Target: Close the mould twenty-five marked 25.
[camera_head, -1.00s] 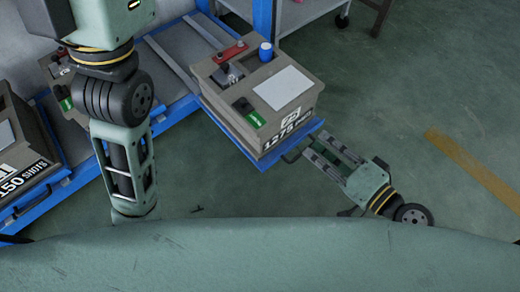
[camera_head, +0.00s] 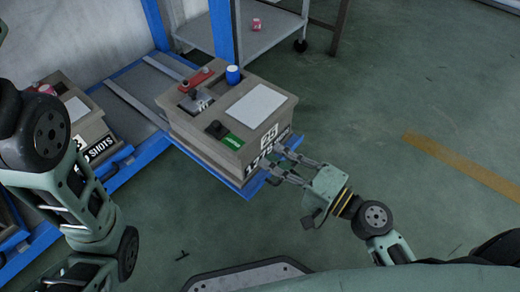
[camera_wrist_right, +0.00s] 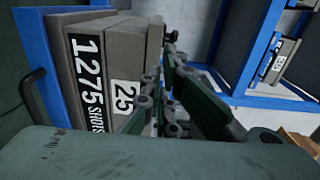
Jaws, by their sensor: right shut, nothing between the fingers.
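The mould marked 25 (camera_head: 205,135) is a grey-brown block on a pulled-out blue tray (camera_head: 240,188). Its top carries a white sheet, a red part, a blue cap and a green label. Its front shows "25" and, partly hidden in the head view, "1275 SHOTS". In the right wrist view the mould (camera_wrist_right: 127,68) stands at the left, its labels turned sideways. My right gripper (camera_head: 275,162) is shut and empty, its fingertips at the mould's front by the labels; contact is unclear. Its fingers (camera_wrist_right: 165,75) also show in the wrist view. My left gripper is out of view.
Another mould (camera_head: 85,125) stands on the blue rack to the left. A grey trolley (camera_head: 250,40) with a small red item stands behind. A black handle (camera_wrist_right: 32,95) shows in the wrist view. The floor to the right is clear.

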